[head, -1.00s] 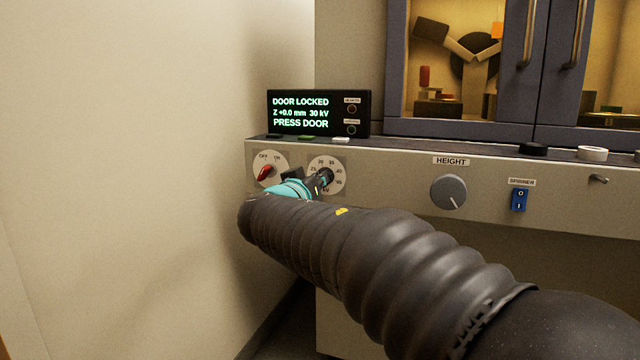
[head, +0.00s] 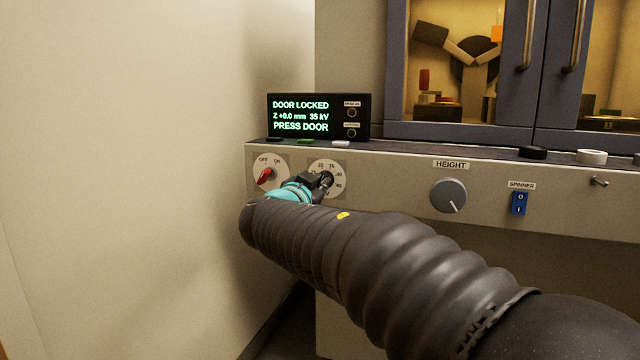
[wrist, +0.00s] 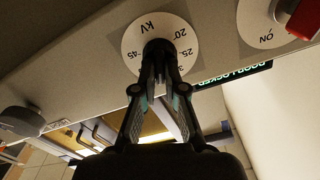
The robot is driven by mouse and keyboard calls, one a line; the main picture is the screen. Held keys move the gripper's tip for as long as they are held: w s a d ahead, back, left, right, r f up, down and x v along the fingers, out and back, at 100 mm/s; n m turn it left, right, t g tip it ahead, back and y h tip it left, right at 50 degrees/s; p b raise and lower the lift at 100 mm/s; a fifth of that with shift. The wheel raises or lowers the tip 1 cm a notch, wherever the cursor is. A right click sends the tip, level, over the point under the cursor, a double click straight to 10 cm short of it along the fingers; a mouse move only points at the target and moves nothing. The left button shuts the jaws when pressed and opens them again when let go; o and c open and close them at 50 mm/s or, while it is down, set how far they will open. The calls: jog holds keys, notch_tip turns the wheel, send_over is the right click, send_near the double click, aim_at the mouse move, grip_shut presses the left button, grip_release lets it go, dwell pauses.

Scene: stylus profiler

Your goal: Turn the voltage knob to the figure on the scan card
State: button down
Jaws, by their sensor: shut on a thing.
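The voltage knob (wrist: 157,47) is a dark knob in the middle of a white kV dial (head: 334,165) on the front panel. My gripper (wrist: 159,72) is shut on the knob, with a finger on each side. In the head view my gripper (head: 318,184) covers the lower left part of the dial and much of the knob. The black display (head: 300,115) reads "DOOR LOCKED, Z +0.0 mm 35 kV, PRESS DOOR" in green. I cannot make out the scan card in either view.
A red OFF/ON knob (head: 265,175) sits just left of the kV dial. The grey HEIGHT knob (head: 449,195) and blue SPINNER switch (head: 519,202) are to the right. A plain wall (head: 130,170) stands close on the left. Glazed cabinet doors (head: 525,65) are above.

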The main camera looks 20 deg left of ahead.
jog(key=c, duration=1.4)
grip_release()
jog(key=shift+w+d, duration=0.1)
jog(key=shift+w, duration=0.1)
jog(key=shift+c, duration=0.2)
jog(key=n, duration=0.6)
jog(key=shift+s, duration=0.1)
jog(key=n, duration=0.6)
jog(key=shift+a+f+n+p, duration=0.1)
jog(key=shift+a+n+p, duration=0.2)
jog(key=shift+p, duration=0.1)
jog(key=shift+c, duration=0.3)
